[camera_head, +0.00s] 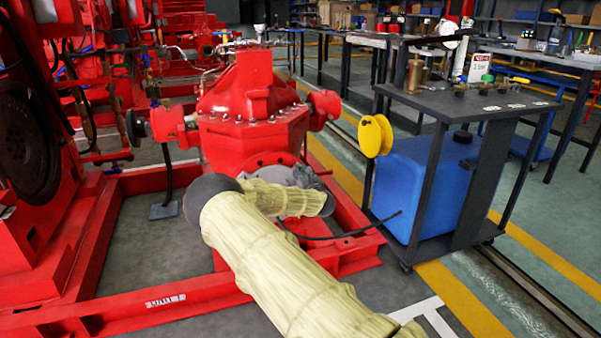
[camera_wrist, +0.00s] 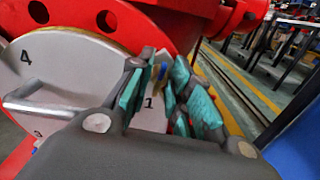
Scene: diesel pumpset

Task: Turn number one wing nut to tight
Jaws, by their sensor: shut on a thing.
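In the wrist view a round silver cover plate (camera_wrist: 75,62) is set against a red flange, with a bar handle (camera_wrist: 50,108) across it. The numbers 4, 1 and a partly hidden 3 show on the plate. The number one wing nut (camera_wrist: 160,72), a small brass and blue piece, shows just above the "1". My gripper (camera_wrist: 155,84) has its teal-padded fingers on both sides of this wing nut and is shut on it. The nut is mostly hidden by the fingers. In the head view my gripper (camera_head: 307,180) is at the red pump's front flange, largely behind my arm.
The red pump (camera_head: 250,95) stands on a red base frame (camera_head: 345,258). To its right is a dark cart (camera_head: 470,100) with a blue tank (camera_head: 425,185) and a yellow reel (camera_head: 375,136). A black hose (camera_head: 345,235) lies near the frame. Floor between frame and cart is narrow.

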